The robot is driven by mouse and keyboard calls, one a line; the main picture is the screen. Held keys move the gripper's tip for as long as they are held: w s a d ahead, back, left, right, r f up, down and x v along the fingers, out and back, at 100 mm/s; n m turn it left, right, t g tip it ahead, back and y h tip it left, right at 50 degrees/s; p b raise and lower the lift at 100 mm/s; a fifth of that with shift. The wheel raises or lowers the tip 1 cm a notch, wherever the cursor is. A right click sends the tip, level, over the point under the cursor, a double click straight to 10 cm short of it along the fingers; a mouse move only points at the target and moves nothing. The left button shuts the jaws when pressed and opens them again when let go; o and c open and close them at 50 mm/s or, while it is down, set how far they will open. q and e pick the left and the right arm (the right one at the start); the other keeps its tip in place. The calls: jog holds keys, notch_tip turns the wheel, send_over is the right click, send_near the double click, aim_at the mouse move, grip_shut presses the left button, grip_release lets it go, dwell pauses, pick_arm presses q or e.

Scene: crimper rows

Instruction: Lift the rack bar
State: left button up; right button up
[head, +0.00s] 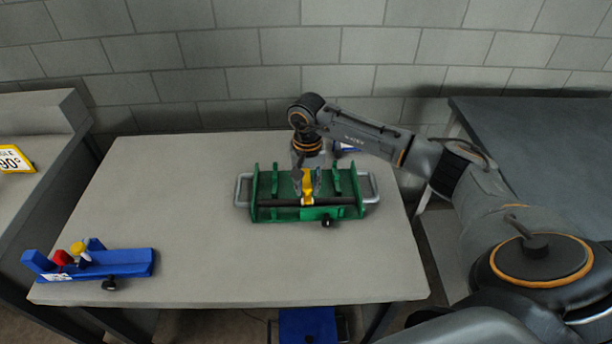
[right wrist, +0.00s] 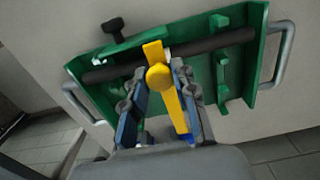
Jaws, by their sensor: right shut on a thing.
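A green rack (head: 283,214) with metal side handles stands on the grey table, right of its middle. A dark rack bar (head: 335,201) runs across its front side, and it also shows in the right wrist view (right wrist: 220,42). A black knob (head: 327,221) sits on the rack's front. My right gripper (head: 307,190) reaches down into the rack and is shut on an upright yellow piece (right wrist: 163,80) at the bar's middle. The fingers hide part of that piece and of the bar. I cannot tell whether the bar is clear of the rack. My left gripper is not in view.
A blue fixture (head: 125,263) with red and yellow parts stands at the table's front left. A small blue object (head: 347,148) is partly hidden behind my right arm. The grey table (head: 200,190) is clear left of the rack. A block wall stands behind.

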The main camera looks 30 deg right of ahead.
aim_at(306, 179)
jog(key=w+d+r+p, duration=0.1)
jog(key=w+r, duration=0.2)
jog(key=r, duration=0.4)
jog(key=shift+d+p, duration=0.4)
dwell(0.3)
jog(key=shift+w, duration=0.1)
jog(key=w+d+r, duration=0.4)
jog(key=w+r, duration=0.1)
jog(key=w, duration=0.1)
jog(key=shift+w, duration=0.4)
dwell(0.5)
jog(key=shift+d, duration=0.1)
jog(key=shift+r, duration=0.1)
